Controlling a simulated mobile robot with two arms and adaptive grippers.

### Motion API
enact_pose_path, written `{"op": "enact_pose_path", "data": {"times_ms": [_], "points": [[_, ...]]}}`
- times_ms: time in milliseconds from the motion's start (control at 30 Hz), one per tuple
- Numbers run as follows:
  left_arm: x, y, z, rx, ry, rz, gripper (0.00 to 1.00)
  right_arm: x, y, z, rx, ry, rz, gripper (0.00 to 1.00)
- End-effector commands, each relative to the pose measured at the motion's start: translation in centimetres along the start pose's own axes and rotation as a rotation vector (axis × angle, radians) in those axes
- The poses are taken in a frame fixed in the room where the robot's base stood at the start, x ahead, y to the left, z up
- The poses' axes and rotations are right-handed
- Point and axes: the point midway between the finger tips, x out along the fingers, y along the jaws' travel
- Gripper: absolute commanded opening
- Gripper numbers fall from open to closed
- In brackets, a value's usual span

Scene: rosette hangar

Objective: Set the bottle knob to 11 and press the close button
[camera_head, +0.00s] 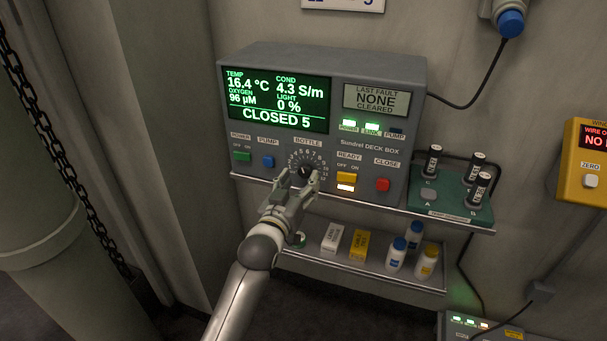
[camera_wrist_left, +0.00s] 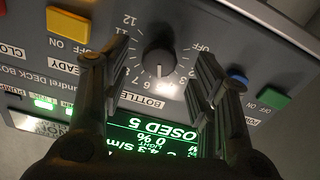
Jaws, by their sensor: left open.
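The black bottle knob (camera_head: 305,171) sits on a numbered dial on the grey deck box. In the left wrist view the knob (camera_wrist_left: 159,62) appears upside down, its white pointer mark aimed down near 5 or 6. My left gripper (camera_head: 299,178) is open at the knob. In the wrist view its fingers (camera_wrist_left: 162,56) stand either side of the knob, with gaps visible. The display (camera_head: 275,102) reads "CLOSED 5" in green. The red close button (camera_head: 382,184) is to the right of the knob, beyond the yellow ready button (camera_head: 347,178). My right gripper is not in view.
A green power button (camera_head: 241,156) and blue pump button (camera_head: 267,161) are left of the dial. A green tray (camera_head: 450,204) with black cylinders stands right. A lower shelf (camera_head: 370,272) holds boxes and bottles. A yellow winch box (camera_head: 590,165) hangs at far right.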

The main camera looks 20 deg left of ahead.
Motion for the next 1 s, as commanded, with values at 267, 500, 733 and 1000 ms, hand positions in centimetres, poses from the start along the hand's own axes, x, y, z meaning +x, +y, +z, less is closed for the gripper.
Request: {"op": "enact_pose_path", "data": {"times_ms": [267,500,733,1000], "points": [[2.9,0.0,-0.1,0.000,0.001,0.000,0.55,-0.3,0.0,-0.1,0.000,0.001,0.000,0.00],[3.3,0.0,0.0,0.000,0.001,0.000,0.55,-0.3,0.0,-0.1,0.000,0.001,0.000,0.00],[3.3,0.0,0.0,0.000,0.000,0.000,0.43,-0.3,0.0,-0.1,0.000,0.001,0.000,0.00],[3.2,0.0,0.0,0.000,0.000,0.000,0.09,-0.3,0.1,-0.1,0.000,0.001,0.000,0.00]]}}
